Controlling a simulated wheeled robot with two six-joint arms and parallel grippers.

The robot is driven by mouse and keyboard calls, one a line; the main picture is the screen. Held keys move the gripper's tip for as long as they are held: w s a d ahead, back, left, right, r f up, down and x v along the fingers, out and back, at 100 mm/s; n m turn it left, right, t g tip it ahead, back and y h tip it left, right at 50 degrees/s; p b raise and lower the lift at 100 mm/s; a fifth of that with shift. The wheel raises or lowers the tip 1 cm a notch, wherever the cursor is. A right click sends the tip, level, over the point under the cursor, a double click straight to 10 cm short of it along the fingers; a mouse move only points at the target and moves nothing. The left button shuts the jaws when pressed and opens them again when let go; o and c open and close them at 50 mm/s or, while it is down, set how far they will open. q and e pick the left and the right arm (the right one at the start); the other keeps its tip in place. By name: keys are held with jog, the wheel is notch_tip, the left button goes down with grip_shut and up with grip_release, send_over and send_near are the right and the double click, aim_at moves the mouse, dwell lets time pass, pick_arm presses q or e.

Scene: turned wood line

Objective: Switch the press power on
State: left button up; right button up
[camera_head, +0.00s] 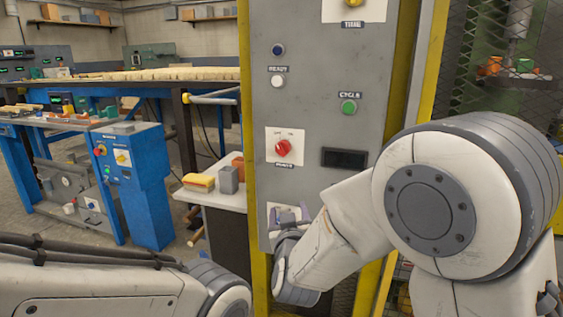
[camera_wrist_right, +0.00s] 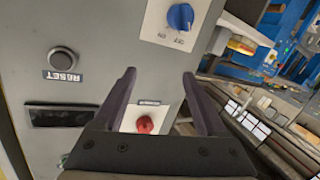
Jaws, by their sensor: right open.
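A grey control panel (camera_head: 318,75) stands in front of me. A blue knob (camera_wrist_right: 180,16) on a white plate marked OFF and ON shows in the wrist view, upside down; its pointer setting is unclear. In the head view this lower plate (camera_head: 284,212) is partly behind my right gripper (camera_head: 289,215). A red knob (camera_head: 283,148) on a white plate sits above it; it also shows in the wrist view (camera_wrist_right: 145,124). My right gripper (camera_wrist_right: 159,76) is open and empty, fingers toward the panel, with the blue knob beyond the tips. My left gripper is out of view.
The panel also has a green CYCLE button (camera_head: 348,106), a white READY lamp (camera_head: 278,81), a blue button (camera_head: 278,50), a dark display (camera_head: 344,158) and a RESET button (camera_wrist_right: 63,60). A small side table (camera_head: 220,197) stands left. Yellow posts flank the panel.

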aim_at(282, 155)
jog(key=s+a+r+m+t+h, duration=0.1)
jog(key=s+a+r+t+h, duration=0.35)
jog(key=r, duration=0.35)
jog(key=shift+t, duration=0.25)
jog(key=x, duration=0.7)
jog(key=d+b+x, duration=0.1)
jog(key=x, duration=0.3)
jog(key=shift+s, duration=0.15)
grip_shut()
